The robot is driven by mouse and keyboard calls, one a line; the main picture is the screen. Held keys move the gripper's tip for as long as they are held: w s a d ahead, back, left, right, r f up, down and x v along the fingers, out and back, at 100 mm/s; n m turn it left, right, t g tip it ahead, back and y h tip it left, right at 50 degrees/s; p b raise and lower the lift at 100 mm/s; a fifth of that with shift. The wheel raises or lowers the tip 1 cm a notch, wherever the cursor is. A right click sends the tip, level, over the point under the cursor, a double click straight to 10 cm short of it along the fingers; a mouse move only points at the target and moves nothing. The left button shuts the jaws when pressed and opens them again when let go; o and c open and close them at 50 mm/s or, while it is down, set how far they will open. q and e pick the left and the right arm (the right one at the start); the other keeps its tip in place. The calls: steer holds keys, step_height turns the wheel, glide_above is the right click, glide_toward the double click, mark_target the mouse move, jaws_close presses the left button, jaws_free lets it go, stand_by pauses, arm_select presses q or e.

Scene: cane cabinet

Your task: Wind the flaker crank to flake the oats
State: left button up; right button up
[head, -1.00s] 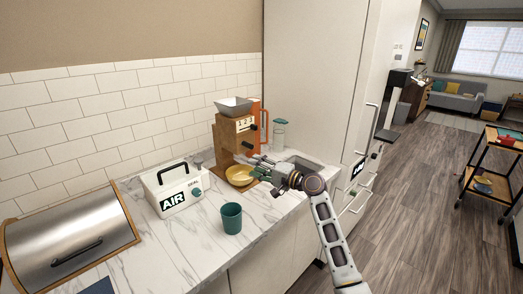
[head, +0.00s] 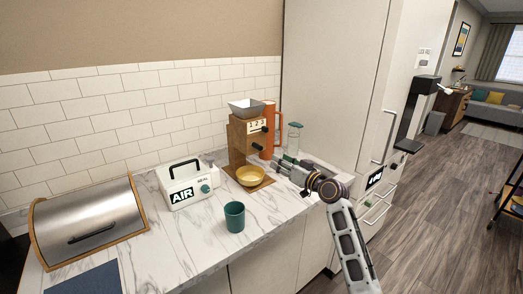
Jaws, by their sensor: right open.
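The flaker (head: 238,142) is a wooden mill with a metal hopper (head: 247,108) on top and a "1 2 3" scale on its front. Dark knobs stick out to its right; one lower dark grip (head: 257,147) looks like part of the crank, but the crank arm is hard to make out. A yellow bowl (head: 250,176) sits on the flaker's wooden base; its contents are too small to tell. My right gripper (head: 280,164) is open and empty, just right of the bowl and below the knobs, apart from the crank. My left gripper is out of view.
An orange upright object (head: 272,133) and a glass jar (head: 294,138) stand behind my right gripper. A white AIR box (head: 187,186), a teal cup (head: 235,217) and a bread bin (head: 88,222) stand on the marble counter. A tall cabinet (head: 333,80) bounds the right.

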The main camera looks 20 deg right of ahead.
mark_target(260, 148)
steer(key=n, duration=0.2)
steer(key=shift+d+r+n, duration=0.1)
steer(key=shift+r+n, duration=0.05)
steer(key=shift+n, duration=0.25)
steer(key=shift+w, duration=0.15)
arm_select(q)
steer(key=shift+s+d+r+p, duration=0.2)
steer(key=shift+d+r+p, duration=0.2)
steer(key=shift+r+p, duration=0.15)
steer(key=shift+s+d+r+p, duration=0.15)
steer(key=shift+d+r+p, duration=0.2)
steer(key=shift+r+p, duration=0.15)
arm_select(e)
steer(key=shift+x, duration=6.8)
steer(key=shift+d+r, duration=0.1)
steer(key=shift+c, duration=0.5)
jaws_close()
